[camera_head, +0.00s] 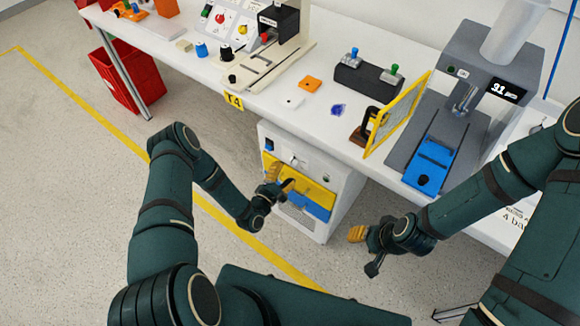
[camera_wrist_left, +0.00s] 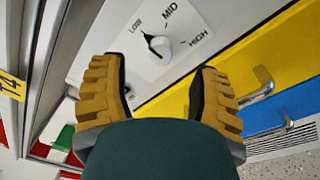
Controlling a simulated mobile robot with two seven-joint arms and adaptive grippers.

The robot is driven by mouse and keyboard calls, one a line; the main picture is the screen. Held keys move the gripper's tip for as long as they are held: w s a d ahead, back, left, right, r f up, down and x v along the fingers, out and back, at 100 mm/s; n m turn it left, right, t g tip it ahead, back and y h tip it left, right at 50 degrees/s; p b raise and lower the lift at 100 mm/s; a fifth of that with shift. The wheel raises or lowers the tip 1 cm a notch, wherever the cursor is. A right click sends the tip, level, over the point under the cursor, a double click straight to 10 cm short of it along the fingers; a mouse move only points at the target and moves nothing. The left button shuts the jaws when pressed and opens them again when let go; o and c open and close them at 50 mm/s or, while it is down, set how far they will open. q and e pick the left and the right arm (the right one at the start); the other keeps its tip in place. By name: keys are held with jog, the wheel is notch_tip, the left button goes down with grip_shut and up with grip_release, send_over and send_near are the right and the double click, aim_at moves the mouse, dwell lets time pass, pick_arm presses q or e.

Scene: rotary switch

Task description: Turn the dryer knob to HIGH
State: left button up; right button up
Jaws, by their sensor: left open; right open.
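The dryer is a white cabinet (camera_head: 342,190) under the workbench, with a yellow panel and a blue panel on its front. Its knob (camera_wrist_left: 158,46) is small and white with a dark side, on a white plate lettered LOW, MID and HIGH. The knob's narrow end appears to point toward LOW. My left gripper (camera_wrist_left: 160,75) is open, its two yellow fingers on either side below the knob in the wrist view, not visibly touching it. In the head view my left gripper (camera_head: 280,180) is in front of the dryer. My right gripper (camera_head: 358,234) is right of the dryer.
The white workbench (camera_head: 225,75) above the dryer carries switch boxes and a grey machine (camera_head: 480,90). A yellow-framed panel (camera_head: 398,113) stands near its front edge. A red bin (camera_head: 125,80) is at the far left. The floor left of the dryer is clear.

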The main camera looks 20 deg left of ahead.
aim_at(291, 164)
pick_arm(q)
jog(key=shift+x, duration=2)
grip_shut()
